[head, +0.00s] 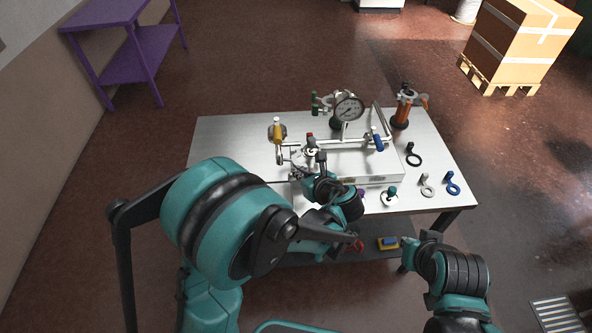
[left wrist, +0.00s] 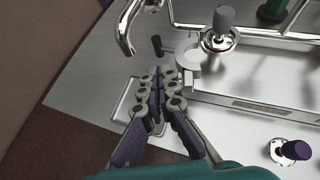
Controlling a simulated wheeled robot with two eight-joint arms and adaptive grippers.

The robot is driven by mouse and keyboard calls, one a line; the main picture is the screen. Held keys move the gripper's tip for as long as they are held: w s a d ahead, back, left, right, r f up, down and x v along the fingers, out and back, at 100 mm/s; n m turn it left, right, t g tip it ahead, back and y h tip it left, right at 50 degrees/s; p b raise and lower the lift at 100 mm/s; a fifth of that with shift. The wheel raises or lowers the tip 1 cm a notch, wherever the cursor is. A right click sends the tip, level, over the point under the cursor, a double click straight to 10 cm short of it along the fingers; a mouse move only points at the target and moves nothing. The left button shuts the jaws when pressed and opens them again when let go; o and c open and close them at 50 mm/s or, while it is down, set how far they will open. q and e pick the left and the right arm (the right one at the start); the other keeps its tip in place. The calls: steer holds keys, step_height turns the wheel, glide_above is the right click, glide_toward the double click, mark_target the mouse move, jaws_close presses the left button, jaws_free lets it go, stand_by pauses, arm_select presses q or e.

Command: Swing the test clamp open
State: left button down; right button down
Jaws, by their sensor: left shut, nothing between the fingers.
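The test clamp (left wrist: 188,66), a light grey hinged-looking piece with a dark handle (left wrist: 157,46), sits at the front edge of the steel rig in the left wrist view. Whether it is open or closed I cannot tell. My left gripper (left wrist: 163,72) is shut and empty, its fingertips just beside the clamp on its left, close to the handle; contact is unclear. In the head view my left gripper (head: 301,172) is at the rig's front left and partly hides the clamp area. My right arm's end (head: 418,254) is low in front of the table; its fingers are not clear.
The rig stands on a metal table (head: 230,140) with a pressure gauge (head: 348,108), a blue-handled valve (head: 376,138) and pipes. A bent spout (left wrist: 125,28) and a grey-knobbed valve (left wrist: 222,22) flank the clamp. A purple-knobbed fitting (left wrist: 294,150) lies nearer. The table's left is clear.

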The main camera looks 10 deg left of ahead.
arm_select(q)
steer(key=b+x, duration=0.3)
steer(key=x, duration=0.6)
steer(key=shift+a, duration=0.15)
steer(key=shift+w+a, duration=0.45)
steer(key=shift+a, duration=0.4)
